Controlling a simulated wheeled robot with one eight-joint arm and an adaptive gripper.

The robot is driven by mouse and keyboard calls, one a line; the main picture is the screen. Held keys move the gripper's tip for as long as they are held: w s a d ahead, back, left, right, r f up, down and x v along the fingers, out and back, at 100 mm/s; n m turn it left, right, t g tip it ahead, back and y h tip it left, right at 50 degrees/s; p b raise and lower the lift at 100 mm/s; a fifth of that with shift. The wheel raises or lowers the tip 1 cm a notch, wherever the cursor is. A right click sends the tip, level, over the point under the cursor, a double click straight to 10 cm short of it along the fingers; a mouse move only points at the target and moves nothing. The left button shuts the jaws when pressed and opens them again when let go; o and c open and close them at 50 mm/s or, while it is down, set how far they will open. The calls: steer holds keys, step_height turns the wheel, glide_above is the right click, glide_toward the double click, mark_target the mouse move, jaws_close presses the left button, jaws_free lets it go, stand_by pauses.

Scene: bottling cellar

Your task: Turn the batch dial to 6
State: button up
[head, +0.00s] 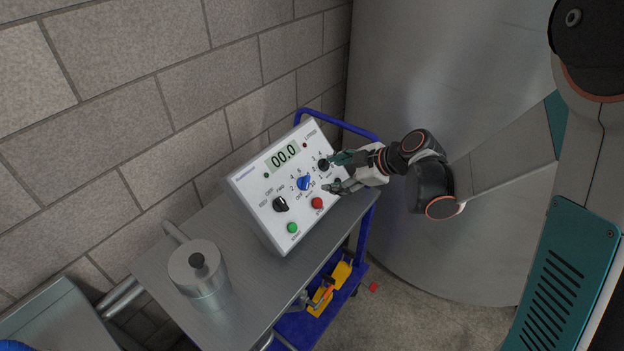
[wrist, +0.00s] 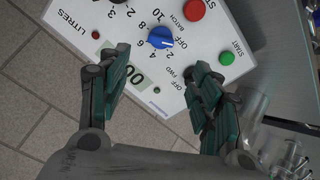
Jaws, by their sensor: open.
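The batch dial is a blue knob (head: 304,183) in the middle of the sloped white control panel (head: 262,212). Numbers and OFF ring it; the wrist view shows the blue knob (wrist: 160,38) with 4, 6, 8, 10 and the word BATCH beside it. Which number it points to is too small to tell. My gripper (head: 332,174) is open and empty, over the panel's right part, fingers toward the dial. In the wrist view the dial lies just beyond and between the fingertips of my gripper (wrist: 161,62), apart from them.
The display (head: 284,156) reads 00.0. Black knobs (head: 280,204) (head: 323,165) flank the dial; red (head: 317,203) and green (head: 292,228) buttons sit below. A metal pot (head: 205,282) stands on the blue-framed trolley (head: 247,308). A large steel tank (head: 440,90) stands behind my arm.

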mark_target(306, 181)
steer(key=b+x, duration=0.2)
steer(key=x, duration=1)
steer(key=shift+b, duration=0.4)
steer(key=shift+c, duration=0.3)
steer(key=c, duration=1)
